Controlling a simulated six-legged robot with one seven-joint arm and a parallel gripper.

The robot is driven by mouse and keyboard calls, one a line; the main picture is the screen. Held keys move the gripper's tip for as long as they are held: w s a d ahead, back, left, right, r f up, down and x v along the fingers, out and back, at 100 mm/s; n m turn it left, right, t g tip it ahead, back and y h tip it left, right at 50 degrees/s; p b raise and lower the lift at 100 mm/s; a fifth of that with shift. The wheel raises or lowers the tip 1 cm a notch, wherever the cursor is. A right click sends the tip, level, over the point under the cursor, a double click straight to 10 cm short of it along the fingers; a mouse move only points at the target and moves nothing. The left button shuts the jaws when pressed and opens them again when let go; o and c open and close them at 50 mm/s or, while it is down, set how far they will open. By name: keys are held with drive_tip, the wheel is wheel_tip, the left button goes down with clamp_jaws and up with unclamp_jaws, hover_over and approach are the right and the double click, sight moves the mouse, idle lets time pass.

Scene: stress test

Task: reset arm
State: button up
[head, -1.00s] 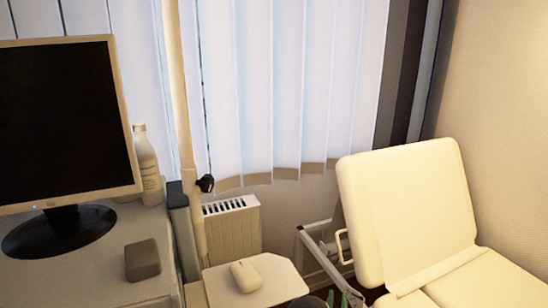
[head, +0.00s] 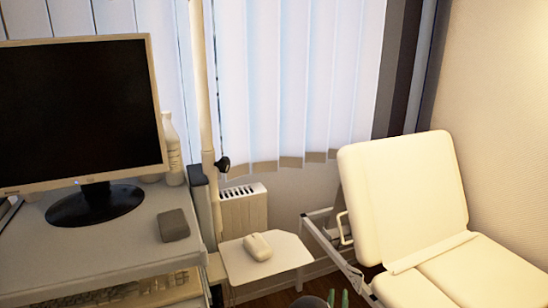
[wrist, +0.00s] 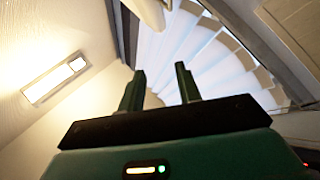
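My gripper (wrist: 160,76) shows in the wrist view as two green fingers standing apart above a black crossbar. The gap between the fingers is empty, so it is open. In the head view only its green fingertips (head: 338,297) show at the bottom edge, right of the small white tray; the rest of the arm is out of frame. Nothing is seen touching the fingers.
A desk (head: 110,245) with a monitor (head: 80,115), a bottle (head: 172,150) and a grey box (head: 173,225) stands left. A white tray (head: 290,250) holds a mouse (head: 258,247). A padded cream chair (head: 405,195) stands right, before blinds (head: 290,80).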

drive_tip(key=w+d+r+m+g+h, duration=0.1)
drive_tip(key=w+r+m+g, duration=0.25)
drive_tip(key=r, duration=0.45)
drive_tip(key=w+d+r+m+g+h, duration=0.1)
drive_tip(key=w+r+m+g, duration=0.15)
drive_tip(key=w+r, duration=0.4)
drive_tip(key=s+a+r+g+y, duration=0.1)
drive_tip(key=s+r+g+y, duration=0.1)
drive_tip(key=s+r, duration=0.35)
drive_tip(key=s+a+r+g+y, duration=0.2)
drive_tip(key=r, duration=0.6)
drive_tip(key=s+a+r+n+g+y, duration=0.15)
drive_tip(key=s+r, duration=0.25)
drive_tip(key=s, duration=0.4)
drive_tip(key=s+a+r+g+y, duration=0.2)
drive_tip(key=s+a+r+g, duration=0.15)
drive_tip(key=s, duration=0.35)
drive_tip(key=s+n+g, duration=0.1)
drive_tip(key=s+g, duration=0.3)
drive_tip(key=s, duration=2)
drive_tip(key=shift+s+d+r, duration=0.15)
drive_tip(key=shift+s+r, duration=0.05)
drive_tip(key=shift+d, duration=0.1)
